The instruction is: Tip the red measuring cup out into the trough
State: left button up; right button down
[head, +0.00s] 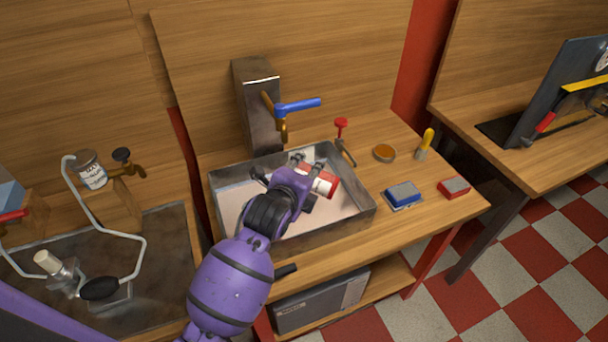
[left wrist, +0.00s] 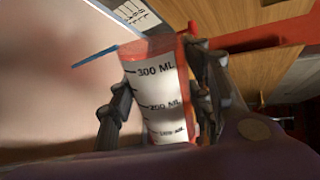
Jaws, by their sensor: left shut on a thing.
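The red measuring cup (head: 325,184) with a white marked scale is held over the trough (head: 335,229), a grey metal basin with a pale inside. My left gripper (head: 302,178) is shut on the cup. In the left wrist view the cup (left wrist: 158,92) sits between the two fingers (left wrist: 160,100), its 300 ML mark towards the far end. The cup looks tilted over on its side in the head view. Its inside is hidden, and I cannot tell whether anything is flowing out. My right gripper is not in view.
A tap with a blue lever (head: 298,105) stands behind the trough.

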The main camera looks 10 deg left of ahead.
pick_arm(q)
jog(key=shift+a, duration=0.1)
dwell(0.5)
jog(key=shift+w+a+f+n+h, duration=0.1)
jog(key=shift+a+f+n+h, duration=0.1)
jog(key=shift+n+h, duration=0.25)
dwell(0.9)
jog(key=shift+r, duration=0.1)
dwell(0.8)
jog(key=shift+a+r+n+g+h, duration=0.2)
jog(key=shift+a+n+g+h, duration=0.15)
jog(key=shift+n, duration=0.2)
jog(key=shift+d, duration=0.15)
jog(key=shift+d+m+y, duration=0.55)
jog(key=shift+m+y, duration=0.35)
jog(key=shift+m, duration=0.2)
